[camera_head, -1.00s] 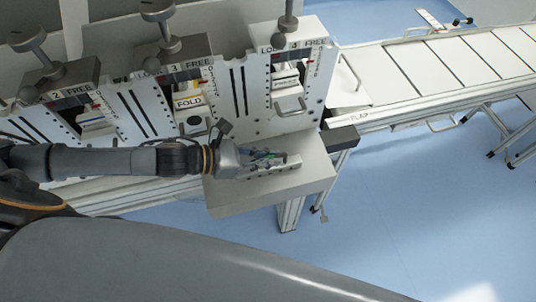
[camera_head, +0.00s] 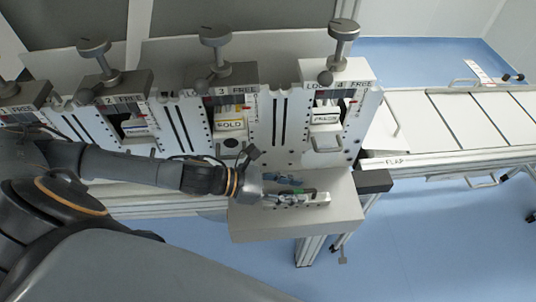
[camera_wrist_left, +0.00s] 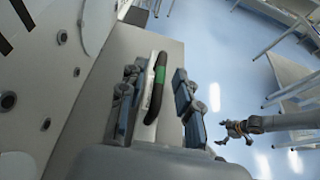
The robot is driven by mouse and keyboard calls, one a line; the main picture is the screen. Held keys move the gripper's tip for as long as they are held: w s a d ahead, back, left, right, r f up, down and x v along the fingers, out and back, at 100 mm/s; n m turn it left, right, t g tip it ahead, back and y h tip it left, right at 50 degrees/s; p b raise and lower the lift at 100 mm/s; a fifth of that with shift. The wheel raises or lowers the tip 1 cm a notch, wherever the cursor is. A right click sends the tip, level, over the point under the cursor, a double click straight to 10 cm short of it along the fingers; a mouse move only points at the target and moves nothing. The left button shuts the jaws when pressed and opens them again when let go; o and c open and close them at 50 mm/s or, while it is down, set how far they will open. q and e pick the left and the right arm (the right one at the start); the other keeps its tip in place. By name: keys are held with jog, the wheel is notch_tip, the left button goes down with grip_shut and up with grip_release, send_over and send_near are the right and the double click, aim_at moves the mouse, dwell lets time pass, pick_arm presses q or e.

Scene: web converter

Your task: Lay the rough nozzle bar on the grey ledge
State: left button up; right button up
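The rough nozzle bar (camera_head: 318,199), a pale bar with a dark handle, lies on the grey ledge (camera_head: 300,222) near its back edge. My left gripper (camera_head: 285,188) is low over the ledge at the bar's left end. In the left wrist view, its fingers (camera_wrist_left: 155,100) stand apart on either side of the bar (camera_wrist_left: 149,118) and its dark handle with a green band. A clear gap shows between the handle and the right-hand finger. The ledge (camera_wrist_left: 100,75) lies beneath.
A white machine wall with numbered stations stands behind the ledge; station 4 (camera_head: 336,72) is nearest. A dark block (camera_head: 374,181) adjoins the ledge's right end. A white conveyor table (camera_head: 450,120) extends to the right. Blue floor lies clear in front.

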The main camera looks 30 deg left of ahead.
pick_arm(q)
jog(key=v, duration=0.1)
jog(key=b+v, duration=0.2)
jog(key=v, duration=0.1)
jog(key=shift+s+a+f, duration=0.1)
jog(key=shift+s+f, duration=0.1)
jog(key=shift+f, duration=0.15)
jog(key=shift+s+a+r+p, duration=0.15)
jog(key=shift+r+p, duration=0.15)
jog(key=shift+r, duration=0.05)
jog(key=shift+s+a+r+p, duration=0.15)
jog(key=shift+r+p, duration=0.1)
jog(key=shift+r, duration=0.1)
jog(key=shift+p+v, duration=1.05)
jog(key=shift+p, duration=0.1)
jog(key=p+v, duration=0.3)
jog(key=p, duration=0.2)
jog(key=shift+a+p, duration=0.1)
jog(key=shift+p, duration=0.2)
jog(key=shift+f, duration=0.15)
